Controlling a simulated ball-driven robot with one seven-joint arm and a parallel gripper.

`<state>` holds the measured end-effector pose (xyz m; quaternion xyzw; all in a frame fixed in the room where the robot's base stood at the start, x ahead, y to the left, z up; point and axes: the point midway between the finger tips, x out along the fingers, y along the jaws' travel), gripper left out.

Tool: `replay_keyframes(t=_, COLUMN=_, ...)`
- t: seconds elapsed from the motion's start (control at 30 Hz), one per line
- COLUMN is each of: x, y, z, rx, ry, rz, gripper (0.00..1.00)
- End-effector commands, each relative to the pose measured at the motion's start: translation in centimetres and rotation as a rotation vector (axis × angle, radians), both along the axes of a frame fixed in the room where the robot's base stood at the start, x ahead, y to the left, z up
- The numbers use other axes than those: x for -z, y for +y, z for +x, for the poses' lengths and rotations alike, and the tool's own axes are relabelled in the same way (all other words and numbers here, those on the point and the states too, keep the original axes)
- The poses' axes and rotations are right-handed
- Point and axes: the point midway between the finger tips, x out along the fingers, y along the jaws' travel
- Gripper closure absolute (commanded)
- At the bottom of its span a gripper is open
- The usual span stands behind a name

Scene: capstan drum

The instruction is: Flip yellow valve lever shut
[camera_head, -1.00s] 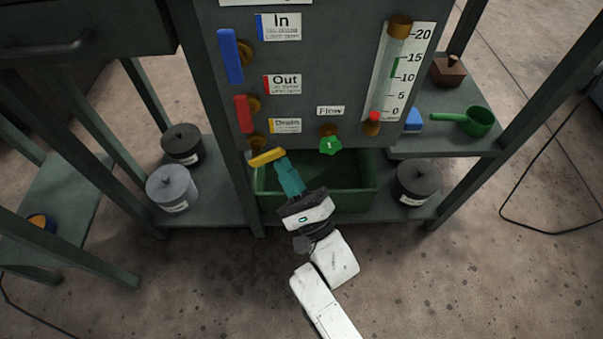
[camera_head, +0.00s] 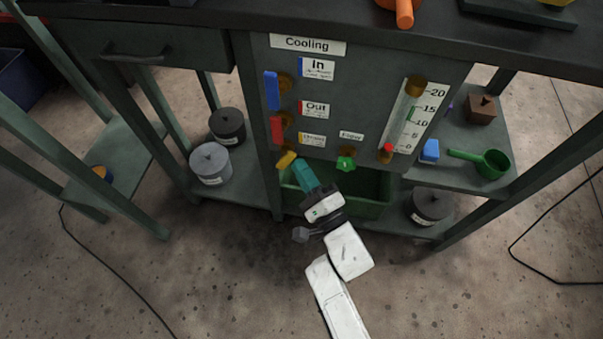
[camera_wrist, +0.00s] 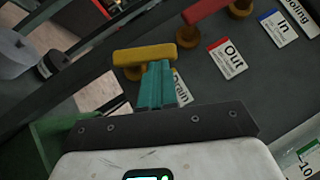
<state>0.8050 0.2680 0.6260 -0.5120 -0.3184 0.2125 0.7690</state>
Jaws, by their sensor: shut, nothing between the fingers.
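The yellow valve lever (camera_head: 287,160) sits on its brass fitting beside the Drain label (camera_head: 313,139), at the lower left of the grey panel. In the head view it slants, its right end higher. The wrist view shows the yellow lever (camera_wrist: 145,55) across the tips of my teal fingers. My gripper (camera_head: 301,168) is shut with nothing between the fingers. Its tips (camera_wrist: 157,68) are right at the lever's near side; I cannot tell whether they touch. The Drain label is partly hidden behind the fingers in the wrist view.
Above are the upright red Out lever (camera_head: 277,130) and blue In lever (camera_head: 271,90). A green knob (camera_head: 346,164) and a gauge (camera_head: 413,115) are to the right. A green bin (camera_head: 365,192) stands below the panel. Grey pots (camera_head: 211,164) stand on the left shelf.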

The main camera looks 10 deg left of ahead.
Motion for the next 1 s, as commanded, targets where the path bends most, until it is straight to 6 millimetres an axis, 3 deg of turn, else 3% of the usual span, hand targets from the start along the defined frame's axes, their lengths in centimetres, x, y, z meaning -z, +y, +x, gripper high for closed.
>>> replay_keyframes(t=0.03, x=-1.4, y=0.0, z=0.1, rx=0.002, ry=0.001, rz=-0.034, gripper=1.00)
replay_keyframes(t=0.2, x=-2.1, y=0.4, z=0.1, rx=0.001, ry=0.000, rz=-0.151, gripper=1.00)
replay_keyframes(t=0.6, x=-2.6, y=1.3, z=0.1, rx=0.001, ry=-0.001, rz=-0.363, gripper=1.00)
replay_keyframes(t=1.0, x=-2.3, y=1.7, z=0.1, rx=0.001, ry=-0.002, rz=-0.442, gripper=1.00)
